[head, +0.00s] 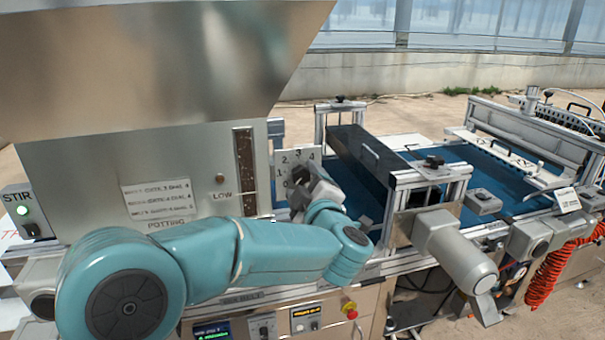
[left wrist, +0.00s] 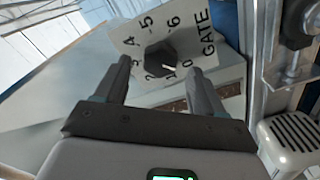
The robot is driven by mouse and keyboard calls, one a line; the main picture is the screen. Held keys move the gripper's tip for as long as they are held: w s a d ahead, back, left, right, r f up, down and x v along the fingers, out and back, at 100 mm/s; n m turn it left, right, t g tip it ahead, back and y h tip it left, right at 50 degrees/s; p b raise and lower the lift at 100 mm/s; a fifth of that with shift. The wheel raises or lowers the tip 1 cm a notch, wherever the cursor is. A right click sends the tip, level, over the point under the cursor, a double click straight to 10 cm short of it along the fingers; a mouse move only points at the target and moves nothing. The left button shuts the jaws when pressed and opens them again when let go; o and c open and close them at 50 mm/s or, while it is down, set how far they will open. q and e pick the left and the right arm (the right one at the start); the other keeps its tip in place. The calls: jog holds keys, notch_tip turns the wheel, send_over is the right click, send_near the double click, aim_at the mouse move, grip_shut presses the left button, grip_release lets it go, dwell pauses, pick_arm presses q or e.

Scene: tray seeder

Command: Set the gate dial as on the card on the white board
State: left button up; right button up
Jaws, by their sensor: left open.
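The gate dial plate (left wrist: 190,45) is white, with numbers around a black six-sided knob (left wrist: 159,58) and the word GATE at its right. A small white mark shows at the knob's lower right, near 1; I cannot tell exactly where the pointer stands. The dial plate (head: 285,160) also shows in the head view, its knob hidden behind my gripper. My left gripper (head: 305,185) is open in front of it; in the left wrist view its fingers (left wrist: 160,75) lie either side of the knob, and contact is unclear. A white board (head: 8,240) is barely in view at the left edge; no card on it is readable.
A white label (head: 157,200) on the metal hopper (head: 150,150) has three lines too small to read surely. A conveyor with a blue belt (head: 475,170) runs right. A grey motor (head: 455,250) and an orange coiled hose (head: 550,265) stick out in front.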

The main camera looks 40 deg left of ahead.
aim_at(300, 174)
pick_arm(q)
jog(key=shift+x, duration=1.45)
jog(key=c, duration=1.1)
jog(key=shift+o, duration=0.2)
jog(key=shift+p, duration=0.3)
